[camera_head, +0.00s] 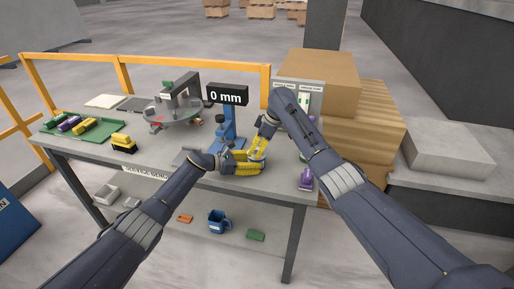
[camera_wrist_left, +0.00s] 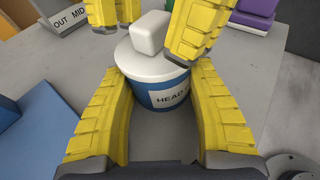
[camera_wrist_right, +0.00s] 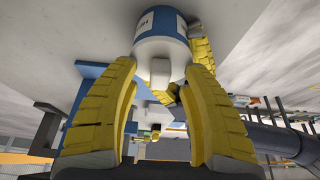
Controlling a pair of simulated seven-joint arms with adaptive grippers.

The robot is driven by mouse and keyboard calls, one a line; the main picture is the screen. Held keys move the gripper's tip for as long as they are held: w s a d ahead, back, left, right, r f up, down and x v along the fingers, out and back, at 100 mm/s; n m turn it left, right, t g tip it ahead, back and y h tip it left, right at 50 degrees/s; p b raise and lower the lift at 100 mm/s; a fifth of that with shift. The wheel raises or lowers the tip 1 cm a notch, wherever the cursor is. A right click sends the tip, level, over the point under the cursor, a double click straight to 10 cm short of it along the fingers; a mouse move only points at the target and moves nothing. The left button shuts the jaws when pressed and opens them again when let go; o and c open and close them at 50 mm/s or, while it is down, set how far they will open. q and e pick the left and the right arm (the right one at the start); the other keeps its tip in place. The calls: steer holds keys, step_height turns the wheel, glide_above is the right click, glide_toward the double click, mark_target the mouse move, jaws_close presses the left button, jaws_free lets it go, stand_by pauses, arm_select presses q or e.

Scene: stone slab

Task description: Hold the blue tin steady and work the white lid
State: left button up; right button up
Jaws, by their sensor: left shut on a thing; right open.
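The blue tin (camera_wrist_left: 165,98) stands on the grey table with a label reading "HEAD" on its side. Its white lid (camera_wrist_left: 140,66) is seated on top and carries a blocky white knob (camera_wrist_left: 150,32). In the head view the grippers mostly hide the tin. My left gripper (camera_head: 243,162) is shut on the tin, with a yellow finger on each side in the left wrist view (camera_wrist_left: 160,85). My right gripper (camera_head: 257,150) is above the lid and open. In the right wrist view its fingers (camera_wrist_right: 160,75) stand either side of the knob (camera_wrist_right: 160,72), with gaps showing.
A blue stand with a "0 mm" display (camera_head: 228,95) is just behind the grippers. A grey turntable (camera_head: 172,112) and a green tray (camera_head: 100,136) of coloured pieces lie left. A purple object (camera_head: 306,180) sits near the right edge, beside cardboard boxes (camera_head: 320,70).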

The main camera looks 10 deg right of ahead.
steer(key=shift+c, duration=0.4)
jaws_close()
